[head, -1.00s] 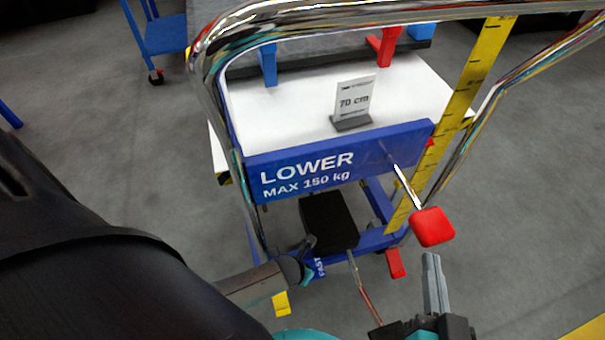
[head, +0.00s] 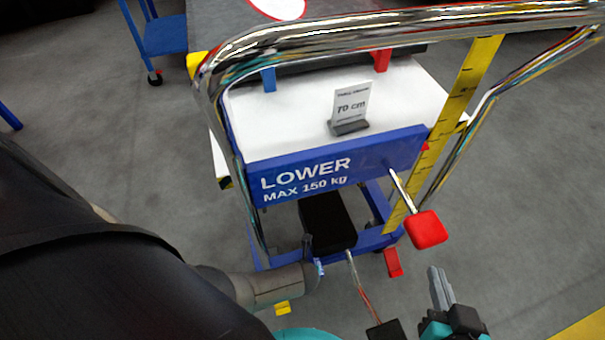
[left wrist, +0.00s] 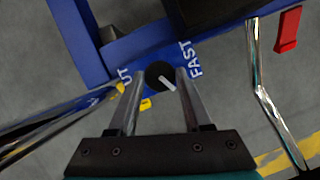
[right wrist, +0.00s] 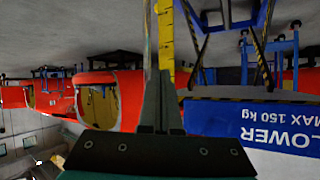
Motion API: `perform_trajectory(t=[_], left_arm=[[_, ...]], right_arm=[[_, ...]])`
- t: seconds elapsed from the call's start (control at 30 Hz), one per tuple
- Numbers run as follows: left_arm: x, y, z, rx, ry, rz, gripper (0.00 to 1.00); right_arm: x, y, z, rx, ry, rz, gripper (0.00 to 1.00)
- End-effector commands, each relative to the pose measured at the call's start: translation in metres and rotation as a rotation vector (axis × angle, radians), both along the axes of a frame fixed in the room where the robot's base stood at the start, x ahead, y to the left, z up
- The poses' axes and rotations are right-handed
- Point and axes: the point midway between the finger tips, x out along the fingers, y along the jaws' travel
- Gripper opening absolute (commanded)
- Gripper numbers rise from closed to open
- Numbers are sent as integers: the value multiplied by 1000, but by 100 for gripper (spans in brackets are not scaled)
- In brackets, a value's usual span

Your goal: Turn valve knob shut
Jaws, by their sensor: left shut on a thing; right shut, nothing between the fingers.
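The black valve knob (left wrist: 155,70) with a white pointer sits on a blue plate in the left wrist view. The plate carries "FAST" on the right and partly hidden letters ending in "UT" on the left. The pointer slants towards the lower right. My left gripper (left wrist: 162,80) is shut on the knob, one finger at each side. In the head view my left gripper (head: 313,263) is low at the cart's near end, and the knob is hidden there. My right gripper (head: 435,272) is shut and empty, below the red lever knob.
The blue "LOWER MAX 150 kg" panel (head: 335,165) and chrome push handle (head: 400,25) stand above my left gripper. A red-knobbed lever (head: 426,230) sticks out near my right gripper. A black box (head: 327,222) and a red pedal (head: 393,262) are low down.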

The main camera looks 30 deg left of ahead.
Motion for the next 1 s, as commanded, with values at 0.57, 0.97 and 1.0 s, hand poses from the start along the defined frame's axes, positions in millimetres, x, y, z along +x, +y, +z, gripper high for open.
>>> perform_trajectory(t=[0.57,0.97,1.0], left_arm=[[3,-2,-1,2,0,472,0],[3,-2,0,1,0,592,0],[3,-2,0,1,0,595,0]], right_arm=[[1,13,5,68,-113,7,0],[1,17,9,97,-158,6,0],[1,17,9,97,-160,6,0]])
